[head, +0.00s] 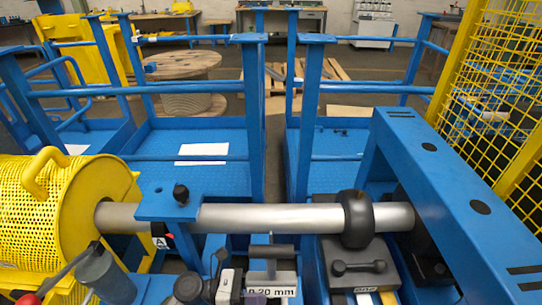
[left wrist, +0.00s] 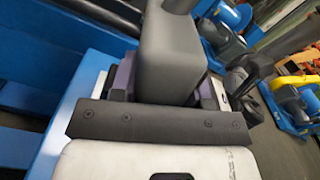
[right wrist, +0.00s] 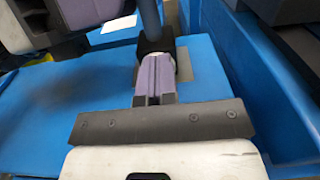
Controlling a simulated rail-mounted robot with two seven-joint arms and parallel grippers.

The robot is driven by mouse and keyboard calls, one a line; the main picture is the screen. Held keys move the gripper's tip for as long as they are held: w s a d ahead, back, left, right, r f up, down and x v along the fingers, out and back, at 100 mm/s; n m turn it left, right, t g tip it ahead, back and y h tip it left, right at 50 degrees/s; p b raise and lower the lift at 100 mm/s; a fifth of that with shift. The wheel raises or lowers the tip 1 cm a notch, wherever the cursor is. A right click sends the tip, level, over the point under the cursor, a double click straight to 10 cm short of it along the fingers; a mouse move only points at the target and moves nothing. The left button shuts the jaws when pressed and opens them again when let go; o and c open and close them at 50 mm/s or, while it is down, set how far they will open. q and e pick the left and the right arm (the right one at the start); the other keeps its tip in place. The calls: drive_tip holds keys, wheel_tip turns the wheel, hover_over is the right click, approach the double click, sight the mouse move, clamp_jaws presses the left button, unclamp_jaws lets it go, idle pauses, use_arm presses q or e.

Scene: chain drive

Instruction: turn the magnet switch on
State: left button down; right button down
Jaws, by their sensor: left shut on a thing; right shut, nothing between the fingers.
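In the left wrist view my left gripper (left wrist: 168,82) is shut on a large grey block (left wrist: 178,48). A purple finger shows on either side of the block, and the block hides the fingertips. In the right wrist view my right gripper (right wrist: 153,72) has its purple fingers together and empty. A black piece (right wrist: 156,45) with a grey rod rising from it is at the fingertips; I cannot tell if they touch. I cannot make out the magnet switch for certain. In the head view both grippers are hard to tell from the crowded tools at the bottom edge.
A steel shaft (head: 265,218) with a black collar (head: 357,218) crosses the front. A yellow perforated guard (head: 35,205) stands left, a blue beam (head: 450,200) right.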

use_arm(q)
drive_tip(key=shift+f, duration=0.2)
use_arm(e)
drive_tip(key=shift+d+r, duration=0.2)
drive_tip(key=shift+r, duration=0.1)
drive_tip(key=shift+s, duration=3)
use_arm(q)
drive_tip(key=c, duration=1.1)
unclamp_jaws()
drive_tip(key=o, duration=0.5)
drive_tip(key=shift+s+r, duration=0.1)
use_arm(e)
drive_tip(key=shift+s, duration=0.1)
use_arm(q)
drive_tip(key=shift+o, duration=0.4)
drive_tip(key=shift+a, duration=0.1)
